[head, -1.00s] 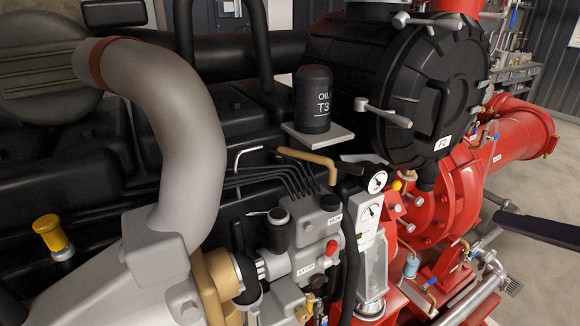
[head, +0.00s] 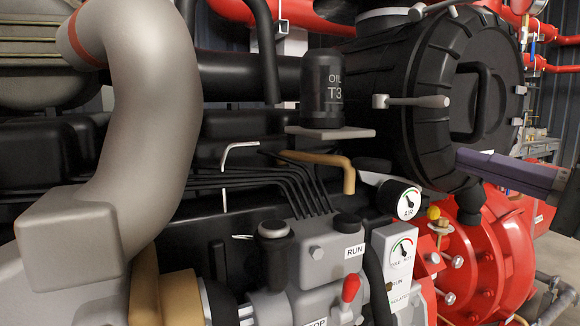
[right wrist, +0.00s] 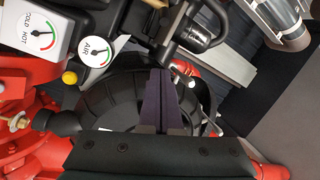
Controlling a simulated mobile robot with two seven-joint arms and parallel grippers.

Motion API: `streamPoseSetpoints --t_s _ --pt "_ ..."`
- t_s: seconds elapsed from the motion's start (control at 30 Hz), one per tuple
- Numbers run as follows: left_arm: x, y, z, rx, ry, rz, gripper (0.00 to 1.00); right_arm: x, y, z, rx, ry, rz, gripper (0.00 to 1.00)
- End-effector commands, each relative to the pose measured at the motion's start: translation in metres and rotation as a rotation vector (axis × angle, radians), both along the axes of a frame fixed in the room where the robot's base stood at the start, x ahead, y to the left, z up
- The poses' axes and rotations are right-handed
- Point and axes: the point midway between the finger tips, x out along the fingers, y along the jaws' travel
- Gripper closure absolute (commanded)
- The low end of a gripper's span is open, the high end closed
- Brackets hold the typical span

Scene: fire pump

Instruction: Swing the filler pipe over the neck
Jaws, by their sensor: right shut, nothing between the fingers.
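The pipe end is over neither. My right gripper (head: 462,158), purple, is in front of the round black housing, right of the pipe and apart from it. In the right wrist view its fingers (right wrist: 161,75) are shut and empty. My left gripper is not in view.
The black housing (head: 440,100) has protruding handles. The OIL canister (head: 322,90) stands on a shelf behind the pipe. Thin black lines (head: 240,180) run left.

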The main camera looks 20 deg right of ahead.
Motion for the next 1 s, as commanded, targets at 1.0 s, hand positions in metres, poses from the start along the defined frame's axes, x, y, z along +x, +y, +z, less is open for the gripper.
streamPoseSetpoints --t_s 1.0 --pt "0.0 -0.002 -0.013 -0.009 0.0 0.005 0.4 0.086 0.026 0.014 0.0 -0.002 -0.002 1.0"
